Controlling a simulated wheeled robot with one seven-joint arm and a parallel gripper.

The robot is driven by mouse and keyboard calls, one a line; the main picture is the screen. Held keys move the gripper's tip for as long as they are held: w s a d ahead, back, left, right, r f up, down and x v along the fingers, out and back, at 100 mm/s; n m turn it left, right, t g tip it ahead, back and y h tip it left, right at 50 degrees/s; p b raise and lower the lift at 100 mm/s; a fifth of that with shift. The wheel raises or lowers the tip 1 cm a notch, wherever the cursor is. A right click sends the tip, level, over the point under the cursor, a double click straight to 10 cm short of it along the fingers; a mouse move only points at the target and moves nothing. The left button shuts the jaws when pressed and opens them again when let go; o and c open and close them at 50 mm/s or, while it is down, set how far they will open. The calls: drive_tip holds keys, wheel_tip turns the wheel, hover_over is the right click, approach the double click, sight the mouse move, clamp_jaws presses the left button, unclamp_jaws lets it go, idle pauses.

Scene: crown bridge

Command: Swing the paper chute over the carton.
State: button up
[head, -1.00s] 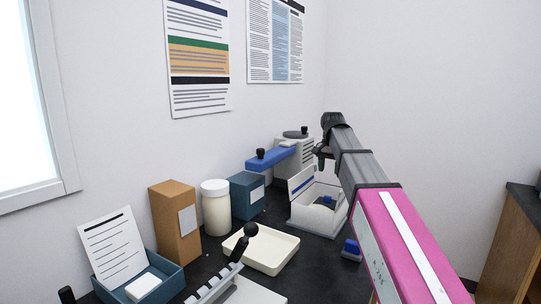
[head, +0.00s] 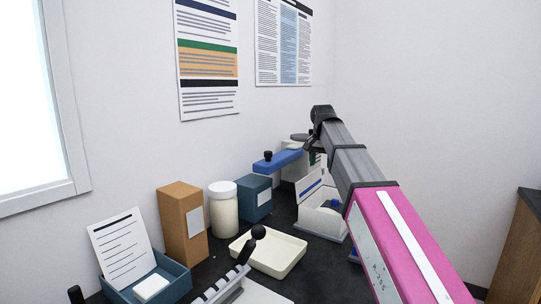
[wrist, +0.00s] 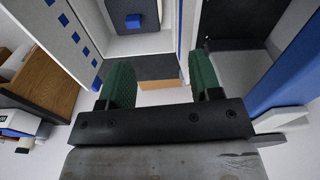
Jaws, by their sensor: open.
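A blue arm-like piece, which looks like the paper chute (head: 278,161), has a black knob on its left end and reaches left from a pale machine at the back. A blue length also shows at the right edge of the wrist view (wrist: 288,82). A white open box with a raised lid, which looks like the carton (head: 318,222), stands in front of the machine.
A cream tray (head: 290,262), a blue box (head: 251,198), a white-lidded jar (head: 223,212) and a brown carton (head: 183,225) stand left on the dark counter. A blue bin (head: 175,280) with a paper sheet is at front left. A wooden cabinet (head: 515,250) is at right.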

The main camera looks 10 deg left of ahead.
sight(268, 152)
drive_tip(key=s+a+r+n+t, duration=0.2)
drive_tip(key=s+a+r, duration=0.3)
drive_tip(key=a+r, duration=0.3)
drive_tip(key=s+a+r+n+t, duration=0.15)
drive_tip(key=s+a+r, duration=0.35)
drive_tip(key=a, duration=0.6)
drive_tip(key=x, duration=1)
drive_tip(key=shift+f, duration=0.2)
drive_tip(key=c, duration=0.9)
